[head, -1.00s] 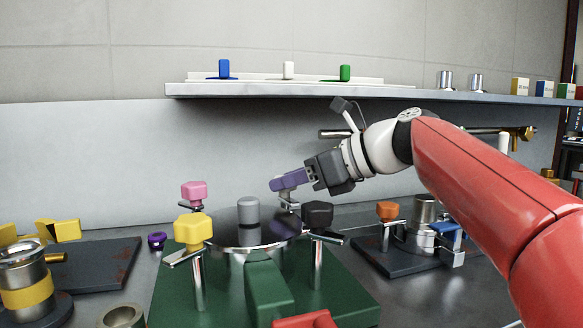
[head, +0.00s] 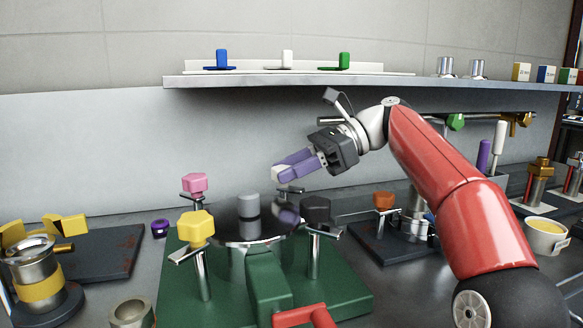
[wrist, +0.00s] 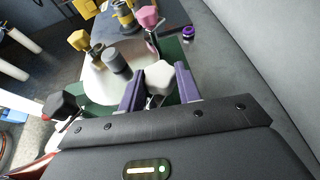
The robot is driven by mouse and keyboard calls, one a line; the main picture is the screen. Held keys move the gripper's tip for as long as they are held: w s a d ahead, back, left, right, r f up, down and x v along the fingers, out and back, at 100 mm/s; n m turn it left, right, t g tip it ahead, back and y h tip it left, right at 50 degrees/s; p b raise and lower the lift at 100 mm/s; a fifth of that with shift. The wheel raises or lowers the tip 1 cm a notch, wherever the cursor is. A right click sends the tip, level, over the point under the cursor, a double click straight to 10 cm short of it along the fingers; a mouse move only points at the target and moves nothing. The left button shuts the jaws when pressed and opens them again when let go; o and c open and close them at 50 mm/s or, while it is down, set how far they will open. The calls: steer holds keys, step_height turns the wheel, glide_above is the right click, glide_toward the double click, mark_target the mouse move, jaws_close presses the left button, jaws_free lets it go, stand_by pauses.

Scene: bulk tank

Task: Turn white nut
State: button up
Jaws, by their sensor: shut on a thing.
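The white nut (wrist: 158,74) sits between the two purple fingers of my gripper (wrist: 159,88) in the wrist view. In the head view its pale end (head: 278,174) shows at the fingertips, the rest hidden by the fingers. My gripper (head: 293,166) is shut on it at the back right of the round steel lid (head: 234,242). A metal clamp part (head: 290,190) shows just below the fingers.
Pink (head: 194,183), yellow (head: 195,228) and black (head: 316,210) nuts stand on posts around the lid, with a grey knob (head: 249,204) at its middle. The green base (head: 180,310) carries them. A shelf (head: 370,83) runs above behind.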

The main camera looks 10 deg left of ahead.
stand_by(0.5)
steer(key=o, duration=1)
steer(key=shift+c, duration=0.2)
steer(key=shift+t, duration=0.3)
